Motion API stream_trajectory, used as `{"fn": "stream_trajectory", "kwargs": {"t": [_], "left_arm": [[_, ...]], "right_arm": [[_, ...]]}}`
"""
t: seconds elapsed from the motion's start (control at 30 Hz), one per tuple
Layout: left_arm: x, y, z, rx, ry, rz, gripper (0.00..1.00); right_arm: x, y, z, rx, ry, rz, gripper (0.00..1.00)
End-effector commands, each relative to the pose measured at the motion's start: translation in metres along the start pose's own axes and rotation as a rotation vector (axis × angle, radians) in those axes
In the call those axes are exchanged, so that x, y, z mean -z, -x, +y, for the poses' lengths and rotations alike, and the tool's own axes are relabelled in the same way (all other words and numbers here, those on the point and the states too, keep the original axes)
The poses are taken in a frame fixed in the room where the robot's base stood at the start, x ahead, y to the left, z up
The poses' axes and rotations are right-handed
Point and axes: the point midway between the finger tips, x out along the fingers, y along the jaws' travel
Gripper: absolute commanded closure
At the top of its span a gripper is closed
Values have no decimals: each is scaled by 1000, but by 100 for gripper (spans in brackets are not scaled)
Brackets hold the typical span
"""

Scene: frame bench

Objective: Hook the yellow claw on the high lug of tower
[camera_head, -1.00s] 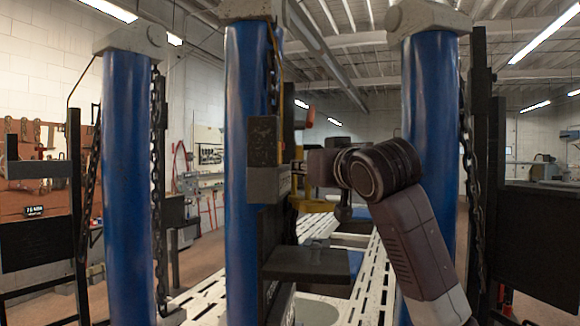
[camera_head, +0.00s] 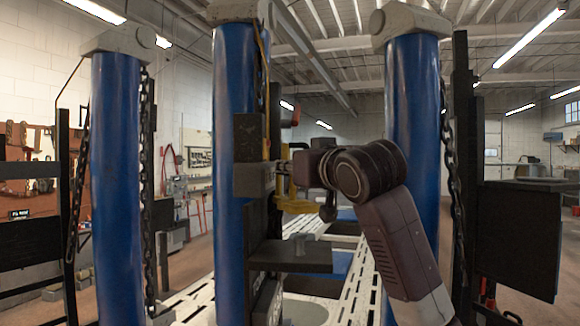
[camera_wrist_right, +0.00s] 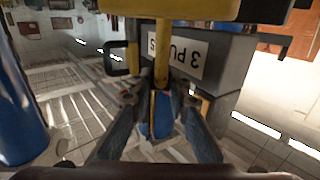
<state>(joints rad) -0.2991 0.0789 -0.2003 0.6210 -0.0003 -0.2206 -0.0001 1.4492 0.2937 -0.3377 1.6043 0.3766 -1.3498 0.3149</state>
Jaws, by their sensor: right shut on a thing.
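The yellow claw (camera_head: 297,204) shows partly in the head view, beside the middle blue post and left of my right gripper. In the right wrist view its yellow bar (camera_wrist_right: 185,9) crosses the top, and a yellow shank runs down to the fingers. My right gripper (camera_wrist_right: 161,103) is shut on the claw; its own arm hides much of it in the head view. The tower appears to be the dark upright with blocks (camera_head: 249,137) in front of the middle blue post. I cannot make out which part is the high lug, nor whether the claw touches it. My left gripper is out of view.
Blue posts stand at left (camera_head: 117,180), middle (camera_head: 228,220) and right (camera_head: 413,110), with hanging chains (camera_head: 149,190). A dark shelf (camera_head: 300,256) juts out below the claw. A grey box with a white label (camera_wrist_right: 174,57) is close behind the claw in the wrist view.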

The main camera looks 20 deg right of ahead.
Motion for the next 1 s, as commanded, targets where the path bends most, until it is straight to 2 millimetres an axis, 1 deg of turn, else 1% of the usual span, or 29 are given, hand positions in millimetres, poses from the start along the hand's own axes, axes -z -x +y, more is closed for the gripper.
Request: {"fn": "stream_trajectory", "kwargs": {"t": [0.03, 0.1, 0.8, 1.0], "left_arm": [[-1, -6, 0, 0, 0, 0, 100], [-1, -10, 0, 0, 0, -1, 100], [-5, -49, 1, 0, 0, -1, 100], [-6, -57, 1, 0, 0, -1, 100]], "right_arm": [[-5, 1, 0, 0, 0, 6, 100], [-10, 1, 0, 0, 0, 6, 100], [-63, 0, 1, 0, -1, 6, 100], [-74, 1, 1, 0, 0, 7, 100]]}}
